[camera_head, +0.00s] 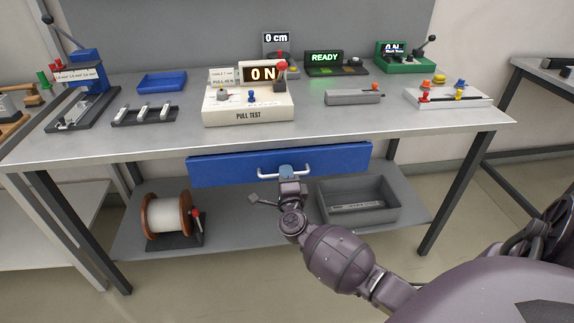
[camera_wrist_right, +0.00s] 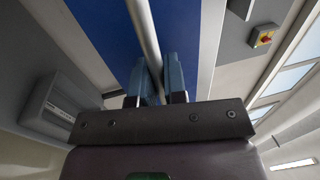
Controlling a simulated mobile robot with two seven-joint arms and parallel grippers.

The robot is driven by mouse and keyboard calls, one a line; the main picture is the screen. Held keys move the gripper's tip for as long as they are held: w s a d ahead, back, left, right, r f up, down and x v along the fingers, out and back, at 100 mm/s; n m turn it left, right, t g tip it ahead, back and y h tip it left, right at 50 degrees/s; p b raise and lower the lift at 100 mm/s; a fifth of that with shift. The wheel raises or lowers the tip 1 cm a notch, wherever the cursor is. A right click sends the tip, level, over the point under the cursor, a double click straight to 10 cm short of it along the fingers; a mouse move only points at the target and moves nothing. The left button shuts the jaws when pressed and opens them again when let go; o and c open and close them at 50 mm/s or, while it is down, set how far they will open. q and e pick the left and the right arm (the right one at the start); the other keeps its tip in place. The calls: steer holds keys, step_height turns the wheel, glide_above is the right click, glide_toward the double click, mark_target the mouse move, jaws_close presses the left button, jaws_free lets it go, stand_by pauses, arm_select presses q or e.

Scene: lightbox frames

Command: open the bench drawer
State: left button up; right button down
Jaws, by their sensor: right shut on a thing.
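The blue bench drawer (camera_head: 335,162) is under the worktop, with a silver bar handle (camera_head: 264,175) on its front. The drawer front looks flush or nearly flush with the bench edge; I cannot tell exactly. My right gripper (camera_head: 287,172) is at the right part of the handle. In the right wrist view the two blue fingers (camera_wrist_right: 158,82) are shut around the handle bar (camera_wrist_right: 145,35), with the blue drawer front (camera_wrist_right: 182,35) behind it. My left gripper is not in view.
The bench top (camera_head: 350,123) holds a pull tester (camera_head: 248,105), a blue tray (camera_head: 162,82) and other devices. On the lower shelf stand a wire spool (camera_head: 167,215) at left and a grey bin (camera_head: 358,203) at right, close to my right arm. Floor in front is clear.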

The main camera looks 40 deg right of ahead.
steer(key=r+p+v, duration=0.2)
steer(key=p+v, duration=0.1)
steer(key=v, duration=1)
steer(key=shift+s+a+r, duration=0.2)
steer(key=shift+s+r, duration=0.1)
steer(key=shift+s, duration=0.2)
steer(key=c, duration=1.2)
jaws_free()
steer(key=v, duration=1)
steer(key=shift+s+a, duration=0.15)
steer(key=shift+s, duration=0.2)
